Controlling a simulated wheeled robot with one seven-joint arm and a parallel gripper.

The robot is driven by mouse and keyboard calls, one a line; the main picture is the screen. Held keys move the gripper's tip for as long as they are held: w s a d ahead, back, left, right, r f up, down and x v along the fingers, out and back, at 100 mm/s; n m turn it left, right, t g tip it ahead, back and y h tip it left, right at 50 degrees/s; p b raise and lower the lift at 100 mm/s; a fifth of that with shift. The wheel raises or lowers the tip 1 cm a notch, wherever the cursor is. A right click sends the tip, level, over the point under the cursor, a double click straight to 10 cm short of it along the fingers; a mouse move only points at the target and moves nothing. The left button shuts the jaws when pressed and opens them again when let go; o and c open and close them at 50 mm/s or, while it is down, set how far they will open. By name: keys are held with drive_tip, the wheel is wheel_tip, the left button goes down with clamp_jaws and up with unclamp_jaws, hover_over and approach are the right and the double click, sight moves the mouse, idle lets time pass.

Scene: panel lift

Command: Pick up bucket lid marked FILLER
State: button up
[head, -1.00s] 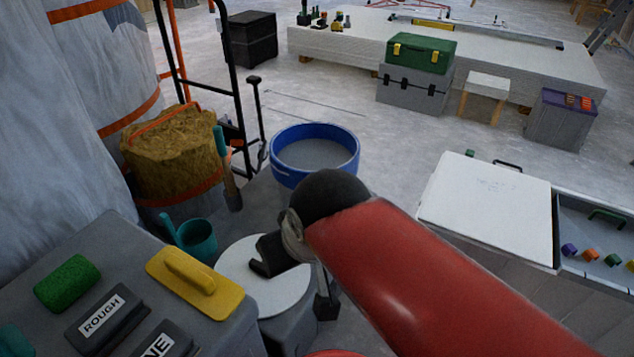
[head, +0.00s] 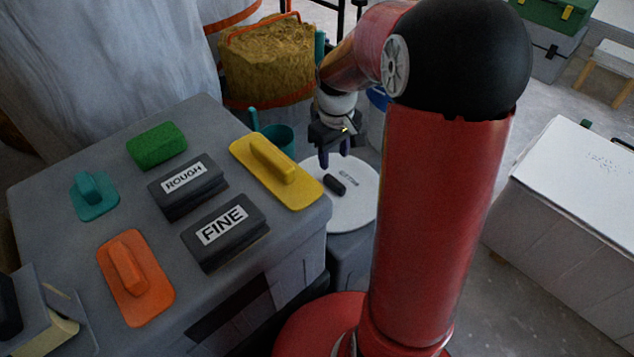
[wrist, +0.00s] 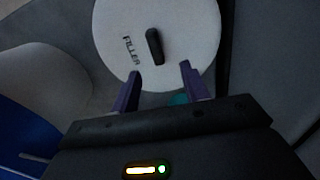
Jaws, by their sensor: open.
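The bucket lid (head: 357,204) is a white disc with a short dark handle (head: 335,184) in its middle. It lies on top of a grey stand beside the large grey box. In the wrist view the lid (wrist: 190,50) carries the black word FILLER to the left of its dark handle (wrist: 155,46). My gripper (head: 335,160) is just above the lid with its fingers pointing down. In the wrist view my gripper (wrist: 161,74) has its two purple fingers apart, the handle lying beyond the gap between the tips. Nothing is between the fingers.
The large grey box (head: 60,235) bears a yellow float (head: 300,192), an orange float (head: 135,290) and black ROUGH (head: 187,205) and FINE (head: 228,255) blocks. A teal cup (head: 280,139) stands close behind the lid. A white-topped chest (head: 575,180) is at right.

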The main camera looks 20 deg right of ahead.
sight(335, 181)
drive_tip(key=shift+n, duration=0.3)
drive_tip(key=f, duration=0.1)
drive_tip(key=w+f, duration=0.1)
drive_tip(key=f, duration=0.2)
drive_tip(key=shift+w+d, duration=0.1)
drive_tip(key=shift+w, duration=0.2)
drive_tip(key=f, duration=0.2)
drive_tip(key=f+b, duration=0.1)
drive_tip(key=f, duration=0.1)
drive_tip(key=d+f+b, duration=0.1)
drive_tip(key=f, duration=0.2)
drive_tip(key=shift+s+f, duration=0.1)
drive_tip(key=shift+s, duration=0.15)
clamp_jaws()
